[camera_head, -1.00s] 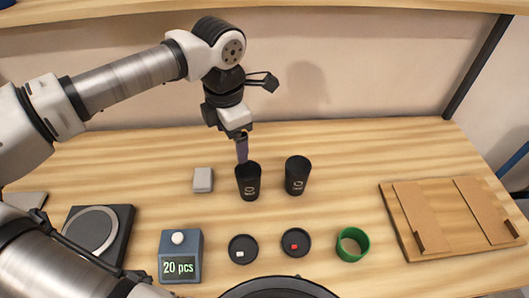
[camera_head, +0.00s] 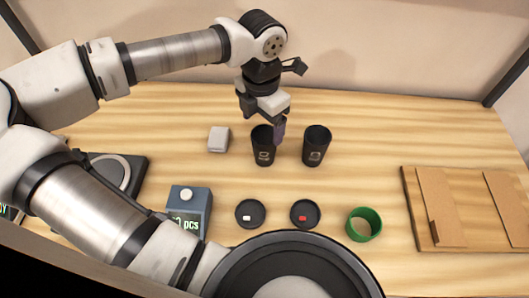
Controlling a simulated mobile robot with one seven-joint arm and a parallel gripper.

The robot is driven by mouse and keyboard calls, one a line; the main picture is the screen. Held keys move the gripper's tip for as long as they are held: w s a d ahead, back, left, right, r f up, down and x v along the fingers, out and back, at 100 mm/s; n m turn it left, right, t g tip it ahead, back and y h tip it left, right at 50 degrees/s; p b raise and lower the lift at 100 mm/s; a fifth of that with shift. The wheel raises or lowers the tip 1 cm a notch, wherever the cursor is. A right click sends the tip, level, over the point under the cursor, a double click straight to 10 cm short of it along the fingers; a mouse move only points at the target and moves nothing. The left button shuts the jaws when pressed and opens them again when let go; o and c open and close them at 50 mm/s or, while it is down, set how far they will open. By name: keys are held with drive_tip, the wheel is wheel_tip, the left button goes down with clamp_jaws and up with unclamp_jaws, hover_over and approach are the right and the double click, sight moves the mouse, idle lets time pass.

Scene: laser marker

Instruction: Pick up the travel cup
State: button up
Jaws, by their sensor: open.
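Two black travel cups stand upright side by side on the wooden table. The left cup (camera_head: 263,146) and the right cup (camera_head: 315,147) each carry a small light mark on the front. My gripper (camera_head: 279,131) is open and points down at the left cup's rim, on its right side. A finger overlaps that cup's upper right edge in the picture. I cannot tell whether it touches the cup or reaches inside it. The second finger is not clearly visible. The right cup stands apart from my gripper.
Two round black lids lie in front of the cups, one with a white tab (camera_head: 249,213) and one with a red tab (camera_head: 304,214).

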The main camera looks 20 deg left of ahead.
drive_tip(key=f, duration=0.1)
drive_tip(key=f+b, duration=0.1)
drive_tip(key=f, duration=0.1)
drive_tip(key=f+b, duration=0.1)
drive_tip(key=f, duration=0.1)
drive_tip(key=shift+d, duration=0.25)
drive_tip(key=shift+r, duration=0.1)
drive_tip(key=c, duration=0.7)
